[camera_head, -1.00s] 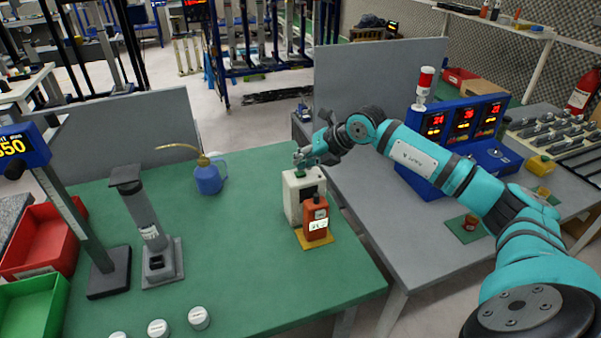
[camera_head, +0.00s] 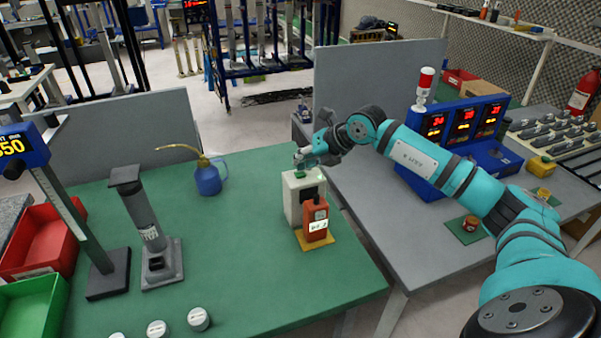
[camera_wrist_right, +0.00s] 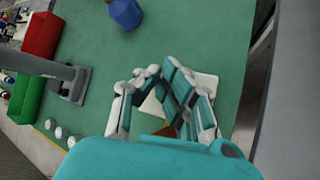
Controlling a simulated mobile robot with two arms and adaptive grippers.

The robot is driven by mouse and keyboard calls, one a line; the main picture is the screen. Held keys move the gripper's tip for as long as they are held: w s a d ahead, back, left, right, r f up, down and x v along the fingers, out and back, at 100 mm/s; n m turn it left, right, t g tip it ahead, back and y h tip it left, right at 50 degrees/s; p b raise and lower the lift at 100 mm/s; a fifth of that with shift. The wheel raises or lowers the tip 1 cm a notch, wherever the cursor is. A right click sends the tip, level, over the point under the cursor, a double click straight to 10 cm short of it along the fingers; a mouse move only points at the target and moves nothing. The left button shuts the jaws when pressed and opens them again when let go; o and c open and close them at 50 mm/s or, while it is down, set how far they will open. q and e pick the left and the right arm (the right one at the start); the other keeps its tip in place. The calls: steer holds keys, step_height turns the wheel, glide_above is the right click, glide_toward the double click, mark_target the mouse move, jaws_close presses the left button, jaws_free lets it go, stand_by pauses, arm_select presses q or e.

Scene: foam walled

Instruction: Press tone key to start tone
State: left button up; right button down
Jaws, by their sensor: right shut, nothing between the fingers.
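A white box (camera_head: 292,210) stands near the right edge of the green table, with a small green part on its top. Which part is the tone key is not labelled legibly. My right gripper (camera_head: 302,160) is shut and empty, with its fingertips just above or at the green top; contact cannot be told. An orange handheld device (camera_head: 316,212) with a lit display stands in front of the box on a yellow pad. In the right wrist view my right gripper's fingers (camera_wrist_right: 165,82) cover most of the white box (camera_wrist_right: 207,84). My left gripper is out of view.
A blue oil can (camera_head: 208,180) and a grey column stand (camera_head: 155,240) are on the green table (camera_head: 235,260). White round caps lie at the front. A blue cabinet (camera_head: 455,150) with red readouts and a red-white beacon stands on the grey table at right.

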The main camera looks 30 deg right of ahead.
steer(key=shift+r+p, duration=1.85)
steer(key=shift+r, duration=1.2)
